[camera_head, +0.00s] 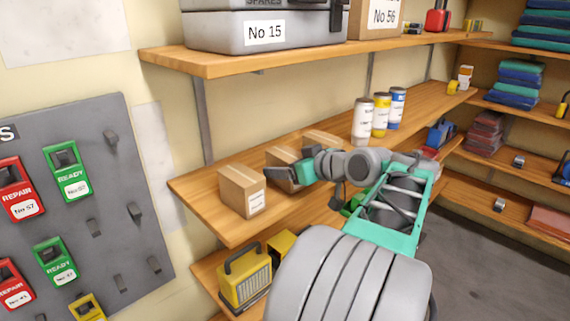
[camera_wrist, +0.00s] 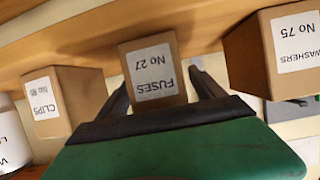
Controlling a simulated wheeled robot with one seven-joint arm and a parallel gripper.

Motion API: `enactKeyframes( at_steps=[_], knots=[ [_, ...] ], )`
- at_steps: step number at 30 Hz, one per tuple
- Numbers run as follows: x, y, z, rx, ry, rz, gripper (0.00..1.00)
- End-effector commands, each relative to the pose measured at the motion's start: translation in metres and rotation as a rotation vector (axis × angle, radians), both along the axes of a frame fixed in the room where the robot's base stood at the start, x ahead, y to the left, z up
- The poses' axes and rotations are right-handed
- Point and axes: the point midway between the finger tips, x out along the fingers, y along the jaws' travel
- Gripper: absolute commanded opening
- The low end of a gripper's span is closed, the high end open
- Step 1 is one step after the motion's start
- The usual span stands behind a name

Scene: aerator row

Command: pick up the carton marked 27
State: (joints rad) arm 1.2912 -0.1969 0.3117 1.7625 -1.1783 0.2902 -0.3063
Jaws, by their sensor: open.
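The carton marked No 27, labelled FUSES (camera_wrist: 152,72), appears upside down in the middle of the wrist view. My gripper (camera_wrist: 160,84) is open, with one dark finger to each side of this carton's lower picture part. I cannot tell whether either finger touches it. In the head view the middle brown carton (camera_head: 282,154) stands on the wooden shelf, partly hidden by my gripper (camera_head: 277,172). Its label cannot be read there.
A WASHERS carton No 75 (camera_wrist: 285,48) and a CLIPS carton (camera_wrist: 62,100) flank it with gaps. Three bottles (camera_head: 379,115) stand further along the shelf (camera_head: 205,197). An upper shelf (camera_head: 225,62) with a grey case (camera_head: 225,28) hangs above.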

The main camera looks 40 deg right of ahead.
Motion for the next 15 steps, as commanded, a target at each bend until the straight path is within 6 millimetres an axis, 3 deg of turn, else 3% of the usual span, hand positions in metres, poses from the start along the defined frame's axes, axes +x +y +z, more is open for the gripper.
enactKeyframes(
  at_steps=[7, 15],
  knots=[
    [0.0034, 0.0008, -0.0017, -0.001, 0.000, 0.001, 0.77],
    [0.0036, 0.0014, -0.0016, -0.001, 0.000, 0.003, 0.55]
  ],
)
